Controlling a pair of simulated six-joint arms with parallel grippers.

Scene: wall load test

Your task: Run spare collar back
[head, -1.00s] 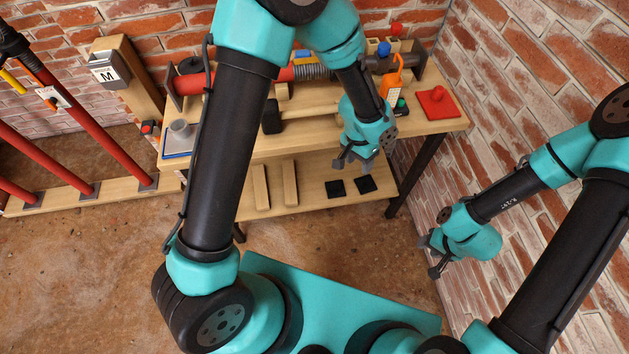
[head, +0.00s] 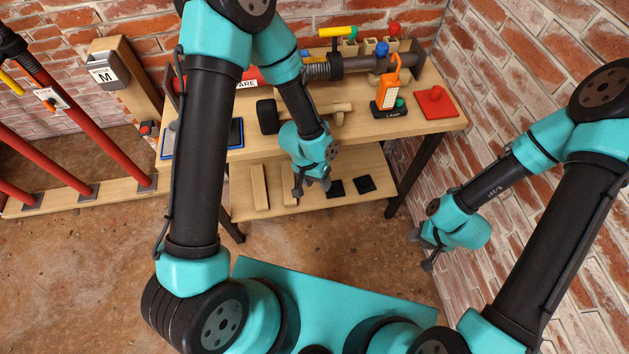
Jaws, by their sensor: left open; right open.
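The spare prop lies along the back of the bench, its red tube (head: 252,77) bearing a partly hidden "SPARE" label. Its grey threaded part (head: 317,70) runs to a dark collar (head: 336,66), and a dark tube (head: 375,63) continues right. My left arm crosses in front of part of the red tube. My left gripper (head: 312,187) is open and empty, below the bench top's front edge and in front of the lower shelf, away from the collar. My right gripper (head: 424,254) is open and empty, low at the right near the brick wall.
A black-headed mallet (head: 268,116), orange lantern (head: 390,92) and red pad (head: 436,106) are on the bench top (head: 365,131). Wooden bars (head: 260,188) and black pads (head: 365,184) lie on the lower shelf. Red props stand left.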

